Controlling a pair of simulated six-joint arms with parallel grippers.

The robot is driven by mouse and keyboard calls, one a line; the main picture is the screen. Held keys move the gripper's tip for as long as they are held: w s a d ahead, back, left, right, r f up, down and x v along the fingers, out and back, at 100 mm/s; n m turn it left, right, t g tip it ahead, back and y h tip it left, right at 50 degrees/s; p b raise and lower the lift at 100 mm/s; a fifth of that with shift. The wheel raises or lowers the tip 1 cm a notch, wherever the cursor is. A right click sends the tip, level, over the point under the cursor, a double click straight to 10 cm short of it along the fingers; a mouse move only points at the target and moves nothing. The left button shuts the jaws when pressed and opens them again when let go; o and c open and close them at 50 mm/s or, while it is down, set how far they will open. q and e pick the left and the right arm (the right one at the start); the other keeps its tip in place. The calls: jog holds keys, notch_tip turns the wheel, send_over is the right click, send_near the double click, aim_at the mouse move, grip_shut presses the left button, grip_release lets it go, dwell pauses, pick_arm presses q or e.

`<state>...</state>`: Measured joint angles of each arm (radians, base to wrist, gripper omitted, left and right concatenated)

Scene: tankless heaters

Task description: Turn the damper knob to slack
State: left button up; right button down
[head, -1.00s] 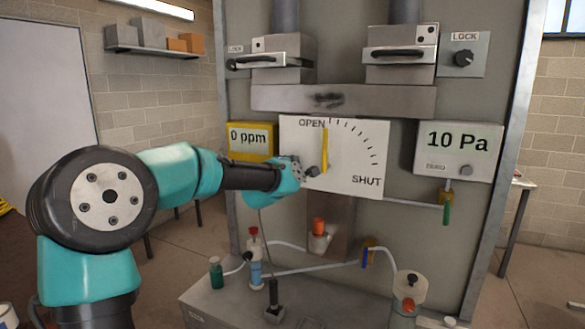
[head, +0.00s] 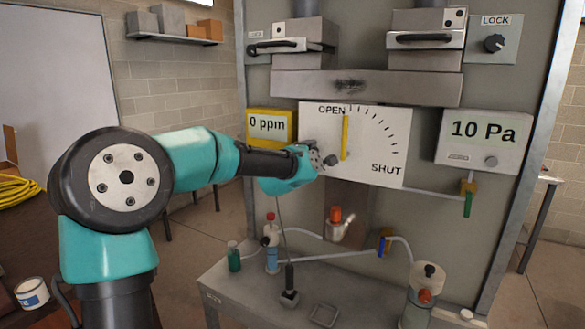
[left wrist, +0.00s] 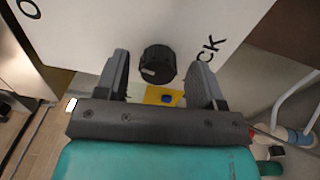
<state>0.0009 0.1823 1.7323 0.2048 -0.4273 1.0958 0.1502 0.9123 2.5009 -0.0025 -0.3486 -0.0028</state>
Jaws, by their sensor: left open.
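The damper dial plate (head: 375,150) is white, marked OPEN at the top and SHUT at lower right. Its yellow pointer (head: 345,138) stands nearly upright near OPEN. The dark damper knob (head: 333,160) is at the plate's lower left, partly hidden by my left gripper (head: 318,160). In the left wrist view the round black knob (left wrist: 158,60) has a pale mark facing down-left. The letters CK show to its right, and the rest of that word is hidden. My left gripper is open, with one finger on each side of the knob. My right gripper is not in view.
A yellow 0 ppm display (head: 270,127) is left of the plate and a 10 Pa gauge box (head: 484,140) is to the right. Below, a grey bench (head: 255,290) holds bottles and tubing. A metal duct box (head: 365,85) runs above the plate.

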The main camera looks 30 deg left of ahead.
pick_arm(q)
jog(key=s+d, duration=0.1)
jog(key=s, duration=1.5)
jog(key=shift+s+d+f, duration=0.2)
jog(key=shift+d+f, duration=0.1)
jog(key=shift+d, duration=0.1)
jog(key=w+d+f+m+g+h, duration=0.1)
jog(key=d+f+m+g, duration=0.2)
jog(key=f, duration=0.8)
jog(key=w+d+f+m+g+h, duration=0.1)
jog(key=w+d+f+m+g, duration=0.15)
jog(key=f, duration=0.95)
jog(key=d+f+m+g+h, duration=0.2)
jog(key=d+f+m+g, duration=0.15)
jog(key=f, duration=0.75)
jog(key=s+d+f+m+g, duration=0.2)
jog(key=s+f, duration=0.4)
jog(key=f, duration=0.3)
jog(key=s+d+f+m+g+h, duration=0.1)
jog(key=s+d+f+m+g, duration=0.2)
jog(key=s+f, duration=0.4)
jog(key=s+d+f+m+g, duration=0.3)
jog(key=s+f, duration=0.3)
jog(key=f, duration=0.6)
jog(key=shift+s+d+f+m+h, duration=0.15)
jog(key=shift+s+m+h, duration=0.2)
jog(key=shift+m, duration=0.25)
